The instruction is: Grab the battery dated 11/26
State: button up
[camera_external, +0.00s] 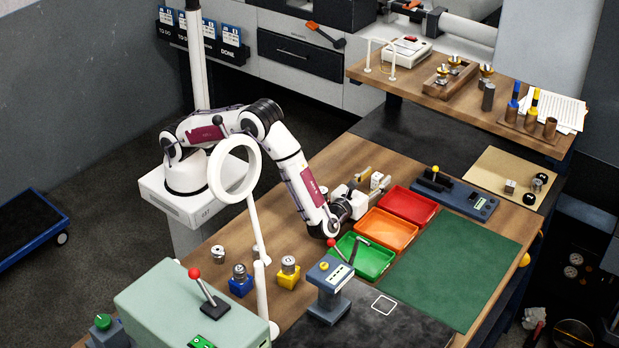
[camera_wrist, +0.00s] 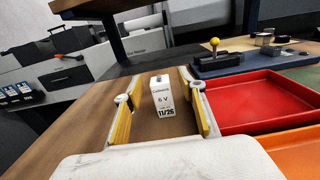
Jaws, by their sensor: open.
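The battery (camera_wrist: 162,96) is a small white upright block on the wooden bench, marked "6 V" and "11/26" in the wrist view. It stands between the two yellow-padded fingers of my gripper (camera_wrist: 157,104), with a gap on both sides. My gripper is open and low over the bench. In the outside view my gripper (camera_external: 371,180) reaches out beside the red tray, and the small white battery (camera_external: 376,180) shows between its fingers.
The red tray (camera_external: 409,206) is close to the right finger, with an orange tray (camera_external: 386,231) and a green tray (camera_external: 366,258) nearer the front. A blue-grey fixture with a yellow-knobbed lever (camera_external: 435,170) stands beyond. Bare wood lies left of the fingers.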

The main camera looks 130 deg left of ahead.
grip_shut()
jog(key=shift+r, duration=0.2)
dwell(0.3)
notch_tip(320, 180, up, 10)
jog(key=shift+f, duration=0.15)
dwell(0.6)
dwell(0.4)
